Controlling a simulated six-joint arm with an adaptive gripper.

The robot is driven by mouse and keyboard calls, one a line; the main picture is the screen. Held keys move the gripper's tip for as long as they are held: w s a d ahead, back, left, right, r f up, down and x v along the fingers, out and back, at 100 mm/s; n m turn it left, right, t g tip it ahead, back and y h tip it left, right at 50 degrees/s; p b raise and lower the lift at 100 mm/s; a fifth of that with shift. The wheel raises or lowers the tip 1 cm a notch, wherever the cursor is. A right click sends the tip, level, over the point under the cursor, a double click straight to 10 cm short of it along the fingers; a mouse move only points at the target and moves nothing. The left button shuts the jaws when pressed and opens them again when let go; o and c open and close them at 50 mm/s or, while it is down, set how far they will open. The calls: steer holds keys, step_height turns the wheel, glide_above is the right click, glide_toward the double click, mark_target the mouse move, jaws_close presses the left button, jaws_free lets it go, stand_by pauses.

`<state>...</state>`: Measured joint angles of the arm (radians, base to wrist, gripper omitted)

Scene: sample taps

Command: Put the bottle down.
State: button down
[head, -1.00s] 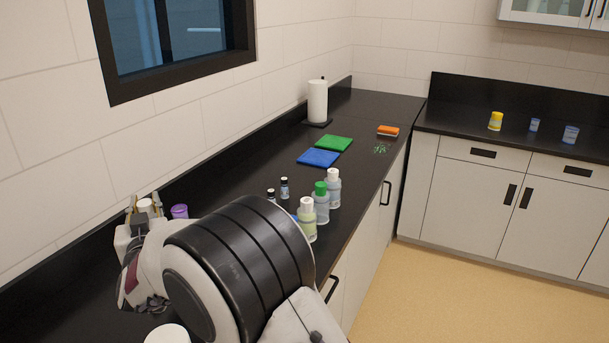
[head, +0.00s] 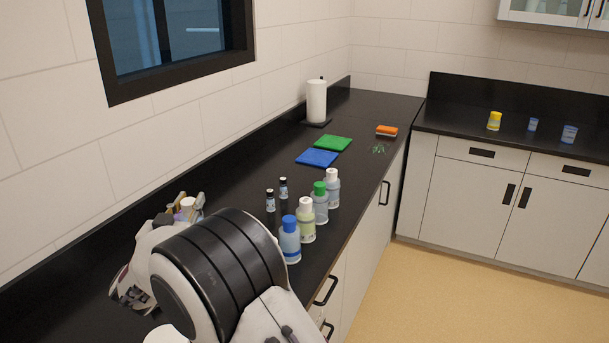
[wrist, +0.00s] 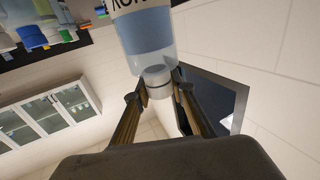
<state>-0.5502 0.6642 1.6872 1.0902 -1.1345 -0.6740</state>
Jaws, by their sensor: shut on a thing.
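My gripper (head: 187,206) is over the left part of the black counter in the head view, partly hidden behind my own arm. In the wrist view my gripper (wrist: 158,92) is shut on the pale cap of a clear bottle (wrist: 148,35) with blue liquid and a dark-lettered label. The bottle's far end runs out of the top of that view. I cannot tell whether its base touches the counter. In the head view only a pale cap-like bit shows between the fingers, and the rest of the bottle is hidden.
A row of bottles stands right of my arm: blue-capped (head: 290,240), white-capped (head: 306,222), green-capped (head: 320,204) and another white-capped (head: 332,190). Blue (head: 317,158) and green (head: 333,143) cloths lie farther back.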

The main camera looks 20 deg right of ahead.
stand_by(0.3)
steer(key=shift+f, duration=3.1)
steer(key=shift+f, duration=2.05)
steer(key=c, duration=1.7)
jaws_free()
steer(key=shift+r, duration=0.2)
